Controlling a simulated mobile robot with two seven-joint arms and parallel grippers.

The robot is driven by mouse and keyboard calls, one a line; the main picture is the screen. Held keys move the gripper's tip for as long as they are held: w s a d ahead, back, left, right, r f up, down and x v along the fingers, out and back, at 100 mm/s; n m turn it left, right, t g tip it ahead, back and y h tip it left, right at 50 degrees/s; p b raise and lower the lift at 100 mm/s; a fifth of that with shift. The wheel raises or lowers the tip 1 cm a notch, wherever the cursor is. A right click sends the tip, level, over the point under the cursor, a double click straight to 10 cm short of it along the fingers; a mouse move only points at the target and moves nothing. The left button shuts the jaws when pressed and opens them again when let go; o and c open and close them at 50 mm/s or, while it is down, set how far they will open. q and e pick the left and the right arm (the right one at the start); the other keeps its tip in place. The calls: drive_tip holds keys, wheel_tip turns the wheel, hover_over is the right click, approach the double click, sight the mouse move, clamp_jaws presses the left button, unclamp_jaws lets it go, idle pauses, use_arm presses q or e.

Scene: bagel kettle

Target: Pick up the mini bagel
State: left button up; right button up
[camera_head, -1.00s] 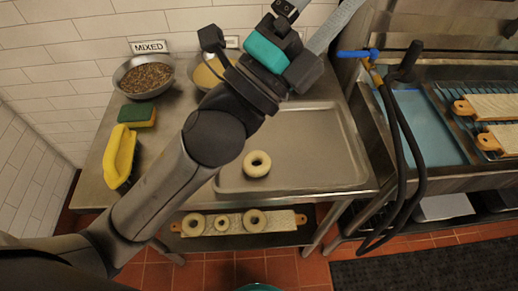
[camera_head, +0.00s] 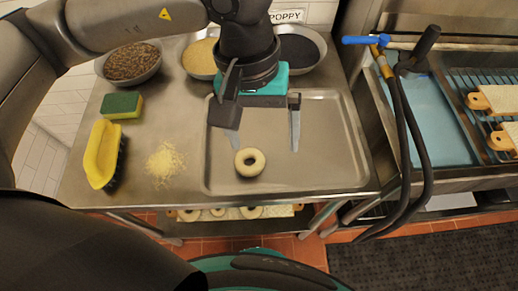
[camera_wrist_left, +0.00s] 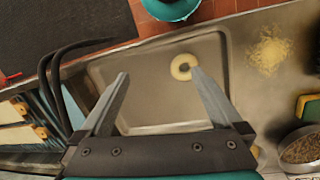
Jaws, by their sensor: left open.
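A pale ring-shaped bagel (camera_head: 249,172) lies flat on the metal tray (camera_head: 310,180), near its front left. It also shows in the left wrist view (camera_wrist_left: 175,68). My left gripper (camera_head: 264,146) is open and empty above the tray, just behind the bagel in the head view. In the left wrist view its right-hand fingertip overlaps the bagel's edge; I cannot tell whether they touch. Several bagels lie on a board on the lower shelf, partly hidden by the table edge; the middle one (camera_head: 217,212) looks smaller. My right gripper is not in view.
Bowls of mixed seeds (camera_head: 130,66), yellow topping (camera_head: 201,57) and poppy seeds (camera_head: 300,50) stand at the back. A sponge (camera_head: 122,105), a yellow brush (camera_head: 101,155) and spilled crumbs (camera_head: 165,165) are left of the tray. A black hose (camera_head: 425,150) hangs at right. The tray's right half is clear.

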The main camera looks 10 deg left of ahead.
use_arm(q)
drive_tip(key=w+a+t+y, duration=0.1)
drive_tip(key=w+a+y, duration=0.1)
drive_tip(key=w+a, duration=0.15)
approach(250, 164)
drive_tip(key=shift+s+a+f+b, duration=0.1)
drive_tip(key=shift+s+f+b, duration=0.05)
drive_tip(key=shift+s+b, duration=0.25)
drive_tip(key=shift+w+f, duration=0.2)
drive_tip(key=shift+f, duration=1.35)
drive_tip(key=shift+w+f, duration=0.15)
drive_tip(key=shift+f, duration=1.4)
drive_tip(key=c, duration=1.1)
drive_tip(key=shift+r, duration=0.15)
wheel_tip(250, 164, up, 20)
drive_tip(key=shift+f+p, duration=0.1)
drive_tip(key=shift+p, duration=0.75)
